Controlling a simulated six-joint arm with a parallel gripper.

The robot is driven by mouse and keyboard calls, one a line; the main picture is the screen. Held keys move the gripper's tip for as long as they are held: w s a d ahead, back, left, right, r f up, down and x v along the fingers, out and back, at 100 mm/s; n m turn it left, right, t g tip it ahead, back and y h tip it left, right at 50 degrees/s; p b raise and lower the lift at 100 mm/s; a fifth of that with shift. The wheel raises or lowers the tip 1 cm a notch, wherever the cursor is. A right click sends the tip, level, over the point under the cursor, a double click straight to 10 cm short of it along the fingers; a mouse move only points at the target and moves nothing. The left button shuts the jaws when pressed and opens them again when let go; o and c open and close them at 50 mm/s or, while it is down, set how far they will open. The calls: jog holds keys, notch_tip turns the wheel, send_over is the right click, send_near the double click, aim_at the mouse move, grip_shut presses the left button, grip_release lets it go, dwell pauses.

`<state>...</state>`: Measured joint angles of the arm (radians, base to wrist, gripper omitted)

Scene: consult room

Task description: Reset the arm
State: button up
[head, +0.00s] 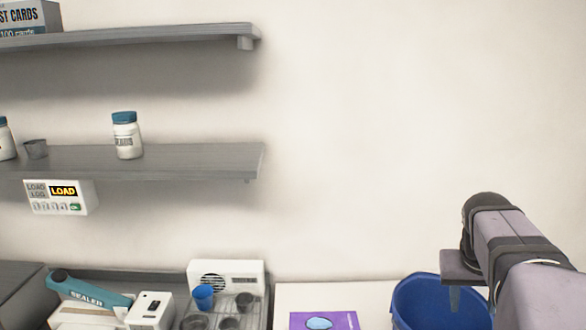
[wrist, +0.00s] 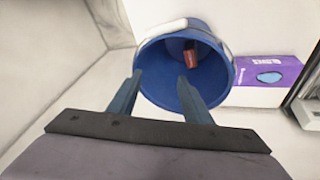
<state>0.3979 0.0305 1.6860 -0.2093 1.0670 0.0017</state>
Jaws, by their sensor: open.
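My gripper (wrist: 158,92) is open in the wrist view, with nothing between its two fingers. Its fingertips point at the mouth of a blue bucket (wrist: 214,77) and overlap its near rim in the picture. I cannot tell whether they are inside the bucket or above it. In the head view my arm comes in from the right, and its end is over the blue bucket (head: 412,298). A small red and dark item (wrist: 190,58) lies inside the bucket.
A purple box (head: 324,320) stands left of the bucket. Further left are a white machine with cups (head: 228,268) and a teal sealer (head: 92,290). Two wall shelves (head: 190,160) hold bottles and a box. A display panel (head: 60,197) hangs below. The wall above the bucket is clear.

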jog(key=s+a+f+n+g+y+b, duration=0.1)
jog(key=s+a+f+n, duration=0.1)
jog(key=s+a+f, duration=0.6)
jog(key=s+a+f+n+g+y+b, duration=0.1)
jog(key=s+a+f+g+y+b, duration=0.1)
jog(key=s+a+f, duration=0.6)
jog(key=a+f, duration=0.5)
jog(key=f, duration=0.2)
jog(key=shift+s+f+n+y, duration=0.25)
jog(key=shift+f+n+y, duration=0.05)
jog(key=shift+f+n, duration=0.1)
